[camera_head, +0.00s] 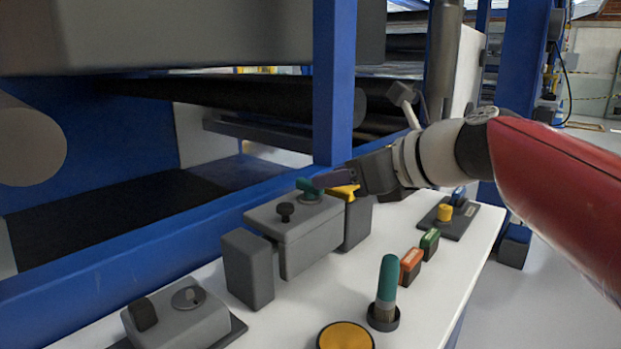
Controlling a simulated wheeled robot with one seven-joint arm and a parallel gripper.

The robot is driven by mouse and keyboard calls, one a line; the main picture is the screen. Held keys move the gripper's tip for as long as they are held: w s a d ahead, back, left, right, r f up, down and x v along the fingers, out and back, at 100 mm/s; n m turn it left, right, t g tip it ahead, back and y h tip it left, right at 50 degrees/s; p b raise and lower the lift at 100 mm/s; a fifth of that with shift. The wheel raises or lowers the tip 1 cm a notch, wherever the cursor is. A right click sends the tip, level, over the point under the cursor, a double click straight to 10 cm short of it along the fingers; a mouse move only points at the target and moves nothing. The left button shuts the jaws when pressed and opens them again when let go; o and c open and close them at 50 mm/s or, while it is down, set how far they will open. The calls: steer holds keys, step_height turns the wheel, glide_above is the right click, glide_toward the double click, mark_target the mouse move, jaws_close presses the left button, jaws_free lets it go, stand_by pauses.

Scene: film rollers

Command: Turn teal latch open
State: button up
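The fingertip partly covers the latch. I cannot tell whether it touches or grips the latch, because the fingers overlap in this view. The latch's exact angle is hard to read.
A yellow handle (345,191) lies just under my gripper. A teal-handled brush or tool (388,280) stands upright in front, near orange (411,265) and green (430,242) blocks. A blue post (335,80) rises close behind the box. The white table (450,285) is clear at front right.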

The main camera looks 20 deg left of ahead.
mark_target(309, 191)
steer(key=x, duration=0.5)
steer(key=shift+d, duration=0.1)
steer(key=shift+c, duration=0.2)
jaws_close()
